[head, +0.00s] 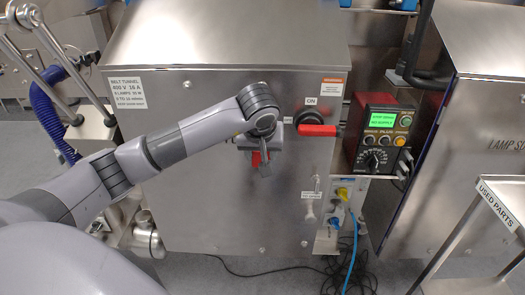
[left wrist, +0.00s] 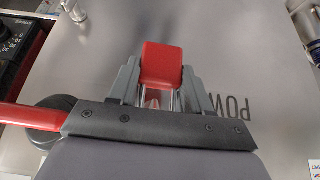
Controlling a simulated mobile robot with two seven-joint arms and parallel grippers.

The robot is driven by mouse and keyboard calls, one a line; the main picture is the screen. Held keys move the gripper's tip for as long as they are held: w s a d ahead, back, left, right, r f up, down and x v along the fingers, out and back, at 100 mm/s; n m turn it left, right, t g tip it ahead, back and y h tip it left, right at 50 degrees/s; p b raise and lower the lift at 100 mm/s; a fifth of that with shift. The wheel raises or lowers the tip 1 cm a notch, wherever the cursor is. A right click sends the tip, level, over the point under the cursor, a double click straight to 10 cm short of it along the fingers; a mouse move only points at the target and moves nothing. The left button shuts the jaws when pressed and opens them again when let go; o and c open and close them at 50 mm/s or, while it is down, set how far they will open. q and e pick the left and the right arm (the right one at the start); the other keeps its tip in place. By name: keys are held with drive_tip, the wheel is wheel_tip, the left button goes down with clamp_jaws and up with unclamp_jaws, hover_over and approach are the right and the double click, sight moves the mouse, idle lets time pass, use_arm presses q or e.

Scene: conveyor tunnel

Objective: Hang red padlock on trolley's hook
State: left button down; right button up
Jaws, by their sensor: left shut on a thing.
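The red padlock (head: 256,159) is in my left gripper (head: 262,167), in front of the steel cabinet. In the left wrist view the padlock's red body (left wrist: 162,62) sits between the two grey fingers of the left gripper (left wrist: 161,80), which is shut on it. Its shackle shows below the body, toward the palm. A trolley labelled USED PARTS (head: 497,203) stands at the lower right in the head view, partly cut off. I cannot make out its hook. My right gripper is not in view.
A red switch handle (head: 317,131) sticks out from the steel cabinet (head: 215,215) close right of my left gripper. A control box with a green screen (head: 381,137) hangs farther right. Cables (head: 350,275) lie on the floor below. A blue hose (head: 50,115) is at left.

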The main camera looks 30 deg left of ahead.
sight(260, 160)
use_arm(q)
drive_tip(key=shift+s+d, duration=0.4)
drive_tip(key=shift+s, duration=0.3)
drive_tip(key=shift+s+d, duration=0.4)
drive_tip(key=shift+s, duration=0.25)
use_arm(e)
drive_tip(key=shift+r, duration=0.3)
